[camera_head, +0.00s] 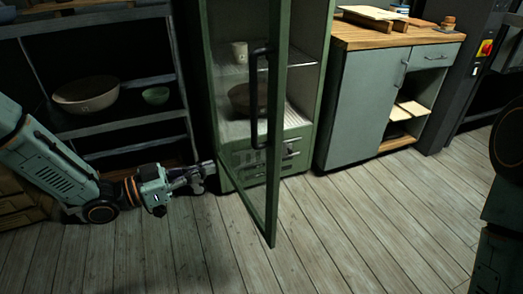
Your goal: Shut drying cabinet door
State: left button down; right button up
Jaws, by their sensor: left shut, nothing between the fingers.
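The green drying cabinet (224,115) stands at the upper middle of the head view. Its green-framed glass door (271,205) is open and juts out toward me, with a dark bar handle (254,100) on it. A small pale cup (240,52) sits on an upper shelf and a dark bowl (243,98) on the shelf below, seen partly through the glass. My left gripper (211,169) is shut and empty, low beside the cabinet's front left corner, left of the door. I cannot tell whether it touches the cabinet. My right gripper is not in view.
A dark shelf rack at the left holds a wide beige bowl (86,95) and a small green bowl (155,95). A wood-topped green cupboard (357,95) stands right of the cabinet. The plank floor (350,235) in front is clear.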

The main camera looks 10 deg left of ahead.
aim_at(270, 149)
pick_arm(q)
jog(key=b+x, duration=0.5)
jog(key=x, duration=0.7)
jog(key=shift+d+b, duration=0.25)
jog(key=shift+b, duration=0.05)
jog(key=shift+w+d+r, duration=0.15)
jog(key=shift+w+d, duration=0.1)
jog(key=shift+d, duration=0.2)
jog(key=shift+w, duration=0.1)
